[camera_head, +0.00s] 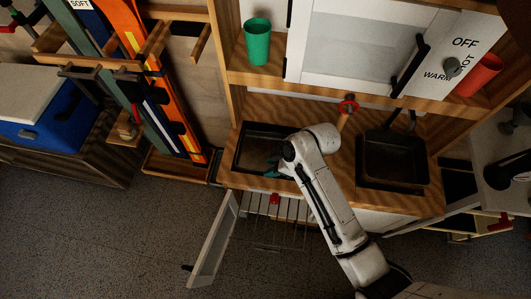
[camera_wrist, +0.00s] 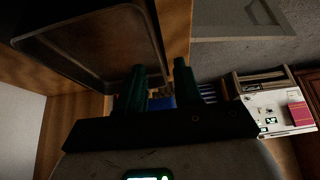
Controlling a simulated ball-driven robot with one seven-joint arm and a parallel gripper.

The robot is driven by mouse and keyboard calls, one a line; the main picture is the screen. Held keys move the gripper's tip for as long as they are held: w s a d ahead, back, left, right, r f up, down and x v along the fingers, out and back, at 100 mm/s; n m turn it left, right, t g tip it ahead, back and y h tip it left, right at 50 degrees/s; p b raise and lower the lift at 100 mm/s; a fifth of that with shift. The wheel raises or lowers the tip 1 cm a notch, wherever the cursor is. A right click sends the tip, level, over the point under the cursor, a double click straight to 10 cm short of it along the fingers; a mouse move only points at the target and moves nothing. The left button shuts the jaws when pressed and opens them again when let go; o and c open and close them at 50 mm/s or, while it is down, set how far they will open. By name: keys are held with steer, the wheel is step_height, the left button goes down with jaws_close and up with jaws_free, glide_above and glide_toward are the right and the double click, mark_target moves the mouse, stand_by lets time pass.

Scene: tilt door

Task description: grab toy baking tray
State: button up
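The dark baking tray (camera_head: 256,139) is shallow and rectangular, at the left of the wooden counter. In the wrist view the baking tray (camera_wrist: 95,42) fills the upper left, with its raised rim running down toward the fingers. My gripper (camera_head: 272,165) has green fingers and is at the tray's right part, partly hidden by my arm. In the wrist view my gripper (camera_wrist: 159,66) is open, with a gap between the fingers. The tray rim appears to run between them, but I cannot tell whether they touch it.
A black basin (camera_head: 392,160) is at the counter's right. A green cup (camera_head: 257,42) and red cup (camera_head: 479,75) stand on the shelf above. A white door (camera_head: 213,242) hangs open below, beside a wire rack (camera_head: 290,226). A red-handled utensil (camera_head: 347,106) is behind my arm.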

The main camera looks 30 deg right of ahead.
steer(key=x, duration=0.4)
steer(key=shift+w+a+f, duration=0.15)
jaws_close()
stand_by(0.4)
